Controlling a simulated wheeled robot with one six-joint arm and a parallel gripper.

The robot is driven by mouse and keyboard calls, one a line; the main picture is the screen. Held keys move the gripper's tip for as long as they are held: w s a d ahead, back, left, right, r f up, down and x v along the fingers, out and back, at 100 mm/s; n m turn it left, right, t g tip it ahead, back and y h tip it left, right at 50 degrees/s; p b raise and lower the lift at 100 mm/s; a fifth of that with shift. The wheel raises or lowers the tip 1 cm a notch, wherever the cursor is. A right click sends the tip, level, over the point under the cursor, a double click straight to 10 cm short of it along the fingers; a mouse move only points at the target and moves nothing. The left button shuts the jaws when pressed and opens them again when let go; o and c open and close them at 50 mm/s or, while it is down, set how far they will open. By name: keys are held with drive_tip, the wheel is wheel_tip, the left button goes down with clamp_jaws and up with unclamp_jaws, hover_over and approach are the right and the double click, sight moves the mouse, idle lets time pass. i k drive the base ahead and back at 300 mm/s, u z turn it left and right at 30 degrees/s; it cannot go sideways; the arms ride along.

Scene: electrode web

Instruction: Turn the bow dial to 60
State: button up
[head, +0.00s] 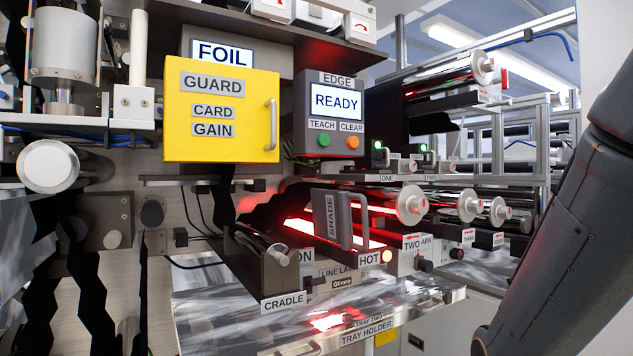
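I cannot make out any dial labelled bow in the head view. Small dark round knobs show at the lower right, one below the "TWO ARK" label (417,242), but I can read no scale or number on them. A dark round knob (152,213) also sits on the left side of the machine, with no readable label. My dark arm fills the right edge of the view. My gripper is out of the picture, so its state is hidden.
A yellow guard box (222,148) with a handle stands out at upper left. Right of it is a grey edge box (325,152) reading READY. Below are a cradle (283,303), a grey shade (331,216) over red glowing bars, several rollers and a tray holder (365,338).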

sight(457, 255)
drive_tip(key=u, duration=0.55)
drive_tip(key=k, duration=1.3)
drive_tip(key=i, duration=0.45)
drive_tip(key=z, duration=0.9)
drive_tip(key=i, duration=1.15)
drive_tip(key=u, duration=0.35)
